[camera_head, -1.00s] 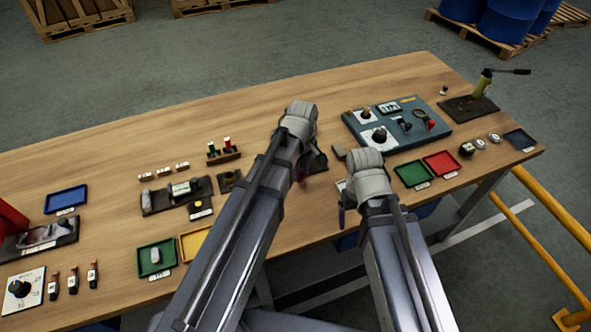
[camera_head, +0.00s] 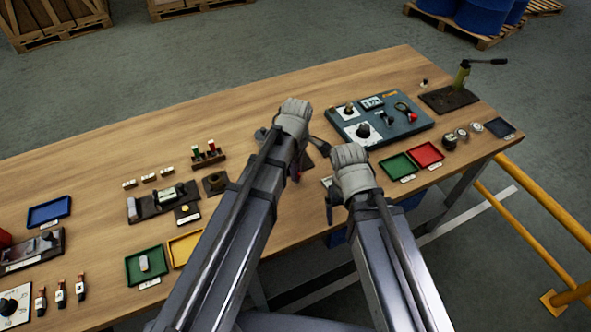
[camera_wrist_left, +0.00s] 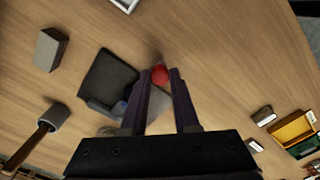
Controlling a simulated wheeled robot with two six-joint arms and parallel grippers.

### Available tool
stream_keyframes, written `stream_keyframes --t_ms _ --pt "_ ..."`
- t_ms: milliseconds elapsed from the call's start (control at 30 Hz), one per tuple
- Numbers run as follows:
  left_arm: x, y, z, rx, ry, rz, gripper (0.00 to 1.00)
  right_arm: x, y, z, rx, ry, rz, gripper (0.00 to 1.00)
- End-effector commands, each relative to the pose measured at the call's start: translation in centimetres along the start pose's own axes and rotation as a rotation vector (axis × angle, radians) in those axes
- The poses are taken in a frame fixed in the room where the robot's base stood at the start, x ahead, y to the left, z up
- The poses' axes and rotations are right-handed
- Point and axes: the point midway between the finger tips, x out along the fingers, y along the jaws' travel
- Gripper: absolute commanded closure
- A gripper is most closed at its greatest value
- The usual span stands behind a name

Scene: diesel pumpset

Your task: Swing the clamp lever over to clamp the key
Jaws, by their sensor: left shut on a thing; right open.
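In the left wrist view a dark square plate (camera_wrist_left: 108,80) lies on the wooden table, with a lever's round red knob (camera_wrist_left: 159,74) near its edge. My left gripper (camera_wrist_left: 160,84) is shut on this clamp lever, with the knob between its fingertips. The rest of the lever and most of the clamp are hidden by the fingers. A small bluish part shows beside the left finger; I cannot tell whether it is the key. In the head view my left gripper (camera_head: 296,172) covers most of the fixture. My right gripper (camera_head: 331,200) is open and empty, to its right near the table's front edge.
A blue-grey control panel (camera_head: 378,118), a green tray (camera_head: 398,167) and a red tray (camera_head: 426,154) are on the right. A rack with small bottles (camera_head: 208,156) is on the left. In the left wrist view, a grey block (camera_wrist_left: 50,48) and a mallet (camera_wrist_left: 40,133) lie near the plate.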

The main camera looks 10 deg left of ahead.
Motion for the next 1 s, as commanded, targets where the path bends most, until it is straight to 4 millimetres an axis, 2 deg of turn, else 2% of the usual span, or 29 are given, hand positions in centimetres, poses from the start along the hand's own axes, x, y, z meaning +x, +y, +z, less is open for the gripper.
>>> stream_keyframes --t_ms 267,300,533,833,1000 --pt "0.01 -0.02 0.04 0.001 -0.001 0.0 1.0 0.01 0.0 0.0 0.0 0.0 0.0 0.11" --pt "0.01 -0.02 0.04 0.001 -0.001 0.0 0.68 0.01 0.0 0.0 0.0 0.0 0.0 0.11" --pt "0.01 -0.02 0.02 0.001 -0.001 0.0 0.42 0.01 0.0 0.0 0.0 0.0 0.0 0.11" --pt "-0.08 0.0 0.0 0.001 0.0 0.0 0.41 -0.08 0.01 0.0 0.0 0.0 0.0 0.11" --pt "-0.82 0.0 0.0 0.001 0.0 0.0 0.41 -0.82 0.08 0.05 0.0 0.0 0.0 0.11"
